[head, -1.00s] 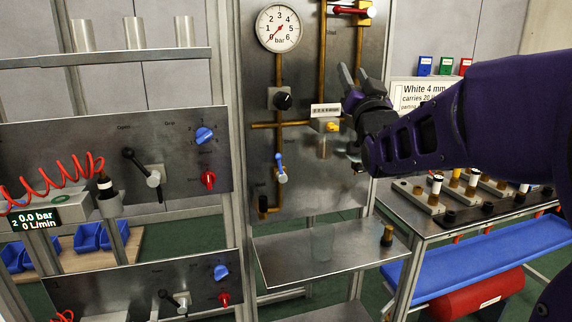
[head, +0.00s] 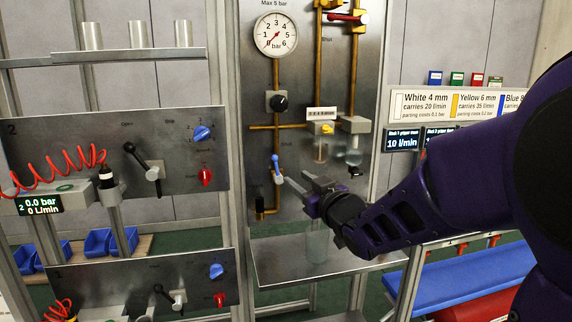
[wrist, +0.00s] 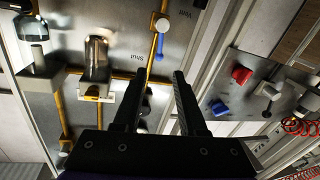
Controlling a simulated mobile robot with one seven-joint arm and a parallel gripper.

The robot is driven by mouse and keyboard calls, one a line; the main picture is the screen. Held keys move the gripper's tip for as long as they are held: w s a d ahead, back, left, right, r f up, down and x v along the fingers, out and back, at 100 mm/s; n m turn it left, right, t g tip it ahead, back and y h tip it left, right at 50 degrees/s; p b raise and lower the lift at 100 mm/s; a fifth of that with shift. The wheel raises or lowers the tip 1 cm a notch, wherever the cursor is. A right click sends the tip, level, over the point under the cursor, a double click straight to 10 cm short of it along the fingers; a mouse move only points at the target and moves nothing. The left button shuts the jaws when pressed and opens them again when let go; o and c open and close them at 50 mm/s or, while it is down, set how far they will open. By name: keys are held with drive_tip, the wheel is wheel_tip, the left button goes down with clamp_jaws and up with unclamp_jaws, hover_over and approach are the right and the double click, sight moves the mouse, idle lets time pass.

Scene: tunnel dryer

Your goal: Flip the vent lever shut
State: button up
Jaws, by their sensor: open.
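The vent lever (head: 276,165) is a small blue handle on the steel panel, below and left of the word "Shut". It points up and slightly left from its pale pivot. In the wrist view the blue lever (wrist: 160,42) lies beyond the fingertips, near the upside-down words "Vent" and "Shut". My gripper (head: 296,178) is just right of the lever in the head view, with its fingers pointing towards the panel. In the wrist view my gripper (wrist: 158,82) is open, with nothing between its fingers. I cannot tell whether a finger touches the lever.
A pressure gauge (head: 276,35) and a black knob (head: 279,103) sit above the lever. Brass pipes (head: 354,80) and a clear bowl (head: 354,158) are to the right. A steel shelf (head: 285,262) is below my gripper. Panel 2 (head: 75,150) stands to the left.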

sight(276, 161)
drive_tip(key=x, duration=1.4)
drive_tip(key=shift+d, duration=0.1)
drive_tip(key=shift+r, duration=0.1)
clamp_jaws()
drive_tip(key=shift+r, duration=0.15)
idle(0.6)
